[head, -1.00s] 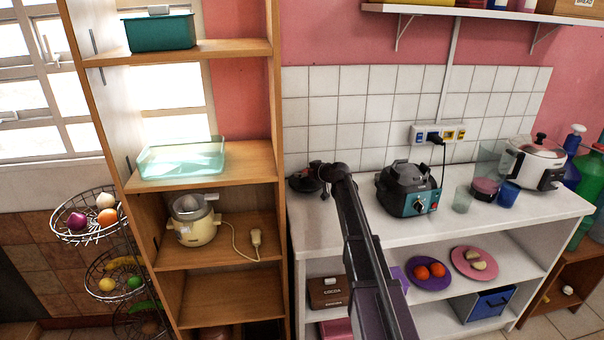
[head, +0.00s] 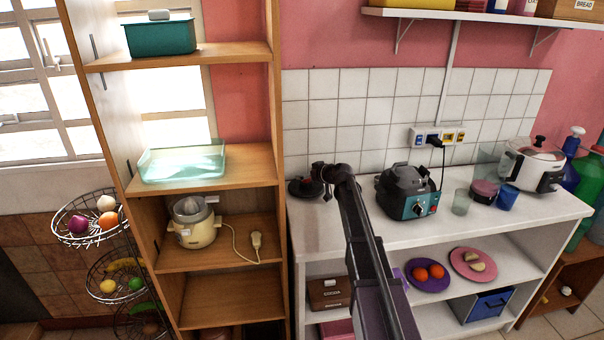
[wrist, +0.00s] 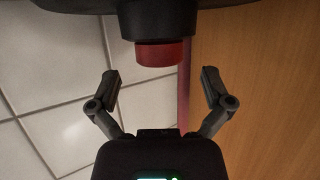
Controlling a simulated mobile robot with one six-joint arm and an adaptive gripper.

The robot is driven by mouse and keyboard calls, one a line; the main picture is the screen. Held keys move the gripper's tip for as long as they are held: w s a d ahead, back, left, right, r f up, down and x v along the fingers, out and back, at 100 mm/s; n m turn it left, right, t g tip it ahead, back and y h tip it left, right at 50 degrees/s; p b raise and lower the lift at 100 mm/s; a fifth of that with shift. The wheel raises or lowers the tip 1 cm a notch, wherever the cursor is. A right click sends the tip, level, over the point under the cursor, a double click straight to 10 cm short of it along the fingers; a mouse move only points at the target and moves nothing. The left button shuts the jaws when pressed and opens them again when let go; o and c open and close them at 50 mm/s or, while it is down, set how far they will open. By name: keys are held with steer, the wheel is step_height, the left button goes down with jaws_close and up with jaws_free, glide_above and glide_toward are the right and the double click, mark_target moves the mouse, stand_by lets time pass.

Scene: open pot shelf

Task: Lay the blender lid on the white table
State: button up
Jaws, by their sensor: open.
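The blender lid is a dark round disc (head: 300,188) with a red knob. It rests, knob up, on the left end of the white table (head: 345,235), close to the tall shelf. In the wrist view the dark lid (wrist: 158,20) is at the top edge, with its red knob (wrist: 158,53) pointing towards my gripper. My gripper (wrist: 158,88) is open and empty; its fingers stand wide apart, and the knob lies just beyond the tips. In the head view my gripper is small and dark beside the lid, partly hidden by my arm.
A dark teal appliance (head: 405,192) stands right of my arm, with cups (head: 461,202) and a white cooker (head: 530,163) further along. A wooden shelf (head: 277,130) rises on the left. The tiled wall (head: 340,110) is behind. Bare tabletop shows along the front.

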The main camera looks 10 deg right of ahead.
steer(key=p+v, duration=0.3)
steer(key=v, duration=0.7)
steer(key=shift+s+d+r+p, duration=0.15)
steer(key=shift+s+d+p, duration=0.05)
steer(key=shift+p, duration=0.15)
